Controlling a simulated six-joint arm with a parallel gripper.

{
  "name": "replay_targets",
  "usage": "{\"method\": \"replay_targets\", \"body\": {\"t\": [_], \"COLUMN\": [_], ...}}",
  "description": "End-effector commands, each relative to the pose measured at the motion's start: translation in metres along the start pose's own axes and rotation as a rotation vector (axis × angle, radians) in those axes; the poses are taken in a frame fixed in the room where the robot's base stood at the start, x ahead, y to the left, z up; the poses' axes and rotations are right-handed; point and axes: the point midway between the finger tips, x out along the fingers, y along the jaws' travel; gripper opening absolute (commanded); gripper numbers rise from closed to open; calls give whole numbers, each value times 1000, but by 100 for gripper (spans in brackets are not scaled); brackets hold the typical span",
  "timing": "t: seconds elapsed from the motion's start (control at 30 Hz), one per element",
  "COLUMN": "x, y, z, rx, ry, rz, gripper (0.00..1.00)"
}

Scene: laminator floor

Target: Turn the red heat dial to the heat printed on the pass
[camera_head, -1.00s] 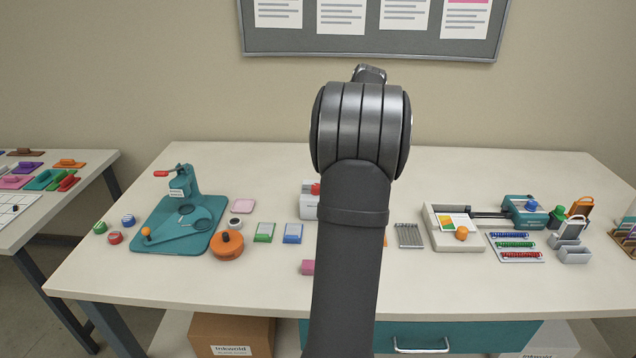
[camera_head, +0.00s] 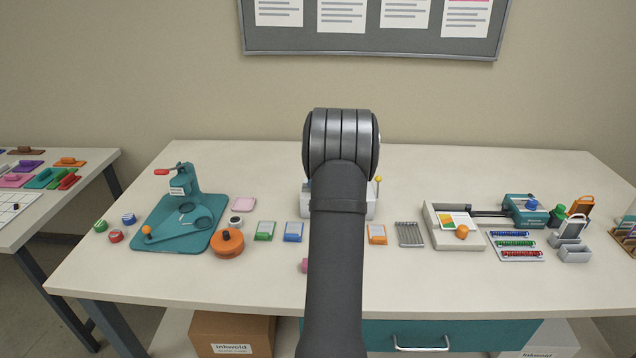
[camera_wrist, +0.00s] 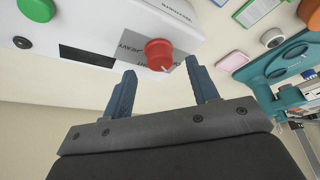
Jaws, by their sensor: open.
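The red heat dial (camera_wrist: 159,54) sticks out from the front of the white laminator (camera_wrist: 105,35) in the wrist view. In the head view my arm covers most of the laminator (camera_head: 367,208) and all of the dial. I cannot make out the pass; a pink thing (camera_head: 305,265) shows only partly beside my arm.
A teal press (camera_head: 180,225) and an orange round tin (camera_head: 228,243) stand left of my arm. Green and blue pads (camera_head: 264,231) lie between. An orange pad (camera_head: 376,234), a rod rack (camera_head: 410,234) and a trimmer (camera_head: 453,228) stand right. The table's front strip is mostly clear.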

Motion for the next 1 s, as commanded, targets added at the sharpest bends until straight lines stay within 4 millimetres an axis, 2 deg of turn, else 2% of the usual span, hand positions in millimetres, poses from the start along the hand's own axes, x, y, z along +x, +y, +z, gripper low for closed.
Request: {"method": "replay_targets", "body": {"t": [0.1, 0.2, 0.53, 0.57, 0.77, 1.0], "x": [16, 23, 26, 26, 26, 25], "y": [0, 0, 0, 0, 0, 0], "z": [0, 0, 0, 0, 0, 0], "rx": [0, 0, 0, 0, 0, 12], "ry": [-1, 0, 0, 0, 0, 0], "rz": [-1, 0, 1, 1, 1, 6], "gripper": [54, 54, 54, 50, 11, 10]}}
